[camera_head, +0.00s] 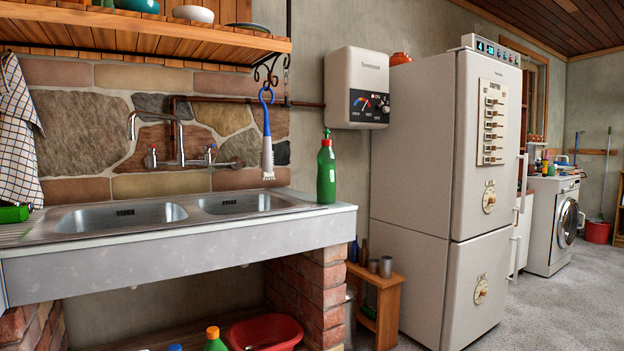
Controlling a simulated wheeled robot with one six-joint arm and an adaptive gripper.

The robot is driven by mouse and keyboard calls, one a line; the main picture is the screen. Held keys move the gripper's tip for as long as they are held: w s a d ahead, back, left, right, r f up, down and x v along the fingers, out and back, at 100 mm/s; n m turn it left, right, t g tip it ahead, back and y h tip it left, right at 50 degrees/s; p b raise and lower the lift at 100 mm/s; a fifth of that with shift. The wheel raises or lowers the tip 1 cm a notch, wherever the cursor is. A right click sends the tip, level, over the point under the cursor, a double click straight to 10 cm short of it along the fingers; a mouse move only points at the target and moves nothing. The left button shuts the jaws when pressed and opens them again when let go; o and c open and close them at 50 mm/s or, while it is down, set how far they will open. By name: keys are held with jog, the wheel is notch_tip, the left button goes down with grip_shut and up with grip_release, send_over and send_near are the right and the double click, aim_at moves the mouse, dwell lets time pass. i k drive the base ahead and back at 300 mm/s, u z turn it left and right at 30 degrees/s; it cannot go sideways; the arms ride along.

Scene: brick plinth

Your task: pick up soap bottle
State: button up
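A green bottle with an orange cap (214,341) shows partly below the counter. My gripper is not in view.
A double metal sink (118,216) with a tap is left of the soap bottle. A tall fridge (432,190) stands at right, beside a small wooden stool (385,310). Open floor lies at right.

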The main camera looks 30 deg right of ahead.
aim_at(326, 181)
jog(key=z, duration=0.45)
jog(key=i, duration=0.45)
jog(key=z, duration=0.35)
